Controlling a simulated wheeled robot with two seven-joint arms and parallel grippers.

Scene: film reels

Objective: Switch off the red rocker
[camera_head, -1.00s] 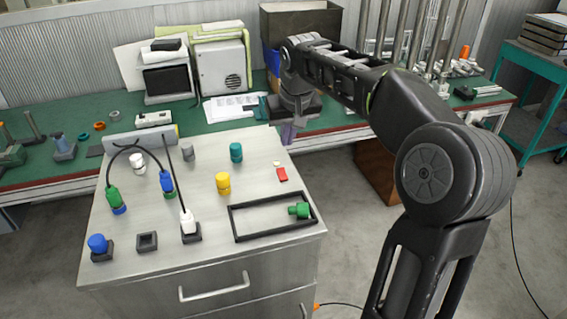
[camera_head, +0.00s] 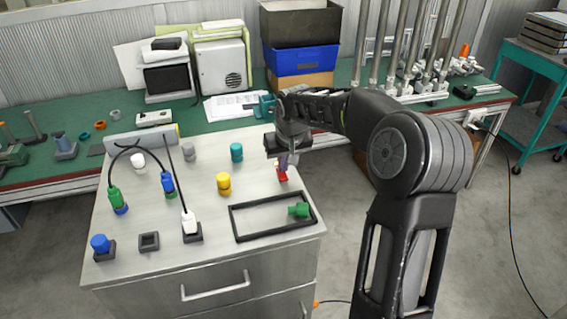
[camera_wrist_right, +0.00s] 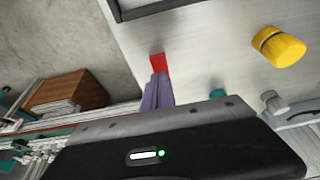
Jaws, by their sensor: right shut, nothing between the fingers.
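The red rocker (camera_head: 283,176) is a small red block on the top of the grey metal cabinet (camera_head: 130,240), near its right edge. It also shows in the right wrist view (camera_wrist_right: 158,63), just past the fingertips. My right gripper (camera_head: 287,162) is shut and empty, its purple fingers pointing down at the rocker and partly covering it. In the wrist view the fingertips (camera_wrist_right: 158,80) overlap the rocker's near end; I cannot tell whether they touch it. My left gripper is not in view.
A yellow knob (camera_head: 223,183) stands left of the rocker and a teal one (camera_head: 236,152) behind. A black frame (camera_head: 240,237) with a green plug (camera_head: 299,210) lies in front. Blue and green connectors with black cables stand farther left. A green workbench (camera_head: 215,118) runs behind.

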